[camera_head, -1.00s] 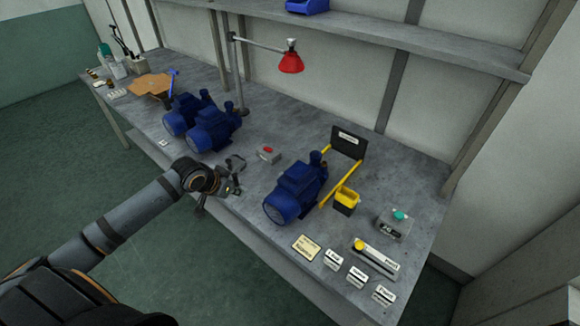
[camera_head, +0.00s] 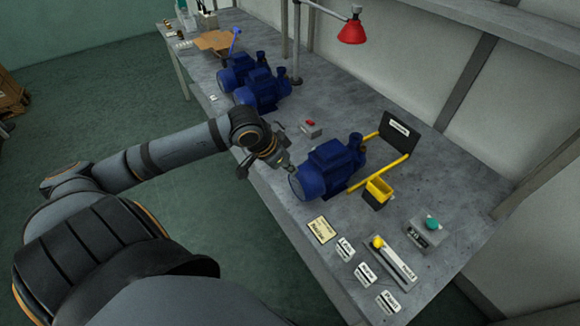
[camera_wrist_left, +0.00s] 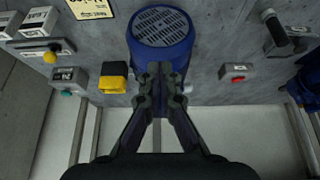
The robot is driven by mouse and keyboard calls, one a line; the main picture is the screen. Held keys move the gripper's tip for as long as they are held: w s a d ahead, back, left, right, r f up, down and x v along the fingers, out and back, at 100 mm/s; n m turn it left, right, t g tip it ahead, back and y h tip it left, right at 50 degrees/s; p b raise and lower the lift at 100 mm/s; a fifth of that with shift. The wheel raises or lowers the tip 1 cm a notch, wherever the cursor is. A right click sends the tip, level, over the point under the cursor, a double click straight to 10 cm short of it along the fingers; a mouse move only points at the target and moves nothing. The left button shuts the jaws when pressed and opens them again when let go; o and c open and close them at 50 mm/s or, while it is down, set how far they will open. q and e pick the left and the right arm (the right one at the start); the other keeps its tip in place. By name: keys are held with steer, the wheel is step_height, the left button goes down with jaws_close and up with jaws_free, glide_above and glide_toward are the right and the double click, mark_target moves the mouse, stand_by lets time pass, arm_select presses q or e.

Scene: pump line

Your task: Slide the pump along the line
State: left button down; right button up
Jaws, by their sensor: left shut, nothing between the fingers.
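A blue pump (camera_head: 330,168) lies on the grey bench, with its round end toward the front edge and its upright fitting toward a dark labelled panel (camera_head: 399,132). Yellow rails (camera_head: 378,174) run between the pump and that panel. My left gripper (camera_head: 287,166) is shut and empty, with its fingertips close to the pump's round end. In the left wrist view the closed fingers (camera_wrist_left: 160,72) overlap the blue pump (camera_wrist_left: 160,30), whose grilled end faces up. I cannot tell whether they touch it. My right gripper is in neither view.
Two more blue pumps (camera_head: 262,90) stand farther back. A small box with a red button (camera_head: 311,128), a yellow bin (camera_head: 379,190), a green-button box (camera_head: 427,231), a slider with a yellow knob (camera_head: 394,255) and several labels surround the pump. A red lamp (camera_head: 352,30) hangs over the bench.

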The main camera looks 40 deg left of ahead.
arm_select(q)
step_height(320, 180, down, 12)
steer(key=b, duration=1)
steer(key=shift+a, duration=0.1)
steer(key=shift+f, duration=0.4)
stand_by(0.3)
